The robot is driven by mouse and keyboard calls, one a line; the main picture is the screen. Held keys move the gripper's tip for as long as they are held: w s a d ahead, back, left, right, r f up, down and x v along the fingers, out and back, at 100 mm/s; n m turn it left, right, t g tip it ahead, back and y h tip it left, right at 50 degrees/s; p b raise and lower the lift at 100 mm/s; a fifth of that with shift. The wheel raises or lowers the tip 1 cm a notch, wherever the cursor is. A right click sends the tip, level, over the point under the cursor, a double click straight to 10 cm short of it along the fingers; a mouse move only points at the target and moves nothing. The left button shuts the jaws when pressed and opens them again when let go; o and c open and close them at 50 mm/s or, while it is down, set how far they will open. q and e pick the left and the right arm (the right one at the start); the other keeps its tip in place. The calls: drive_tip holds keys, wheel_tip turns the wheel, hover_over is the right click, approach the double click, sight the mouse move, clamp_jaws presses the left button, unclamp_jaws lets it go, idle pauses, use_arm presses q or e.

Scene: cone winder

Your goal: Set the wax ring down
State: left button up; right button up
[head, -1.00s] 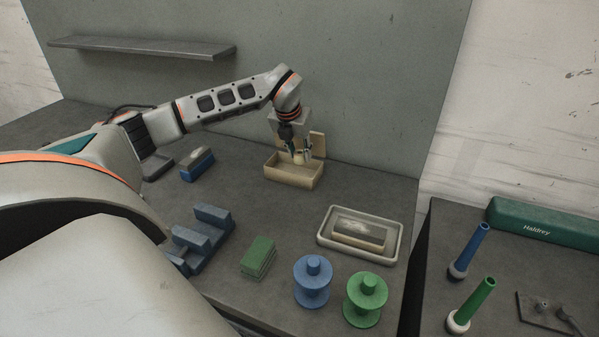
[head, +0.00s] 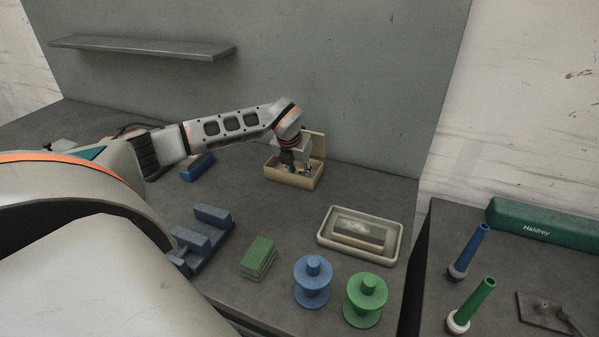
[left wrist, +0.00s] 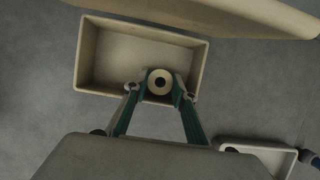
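The rest of the box interior looks empty. My right gripper is not in view.
A pale tray (head: 327,240) holding a block stands right of the box. Blue (head: 312,284) and green (head: 366,300) spools, a green stack (head: 258,257) and a blue stepped rack (head: 203,238) stand in front. A blue-based block (head: 198,168) lies left.

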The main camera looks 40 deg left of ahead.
use_arm(q)
drive_tip(key=o, duration=0.3)
drive_tip(key=shift+r, duration=0.3)
drive_tip(key=v, duration=1.1)
drive_tip(key=shift+s+r, duration=0.25)
drive_tip(key=shift+d, duration=0.1)
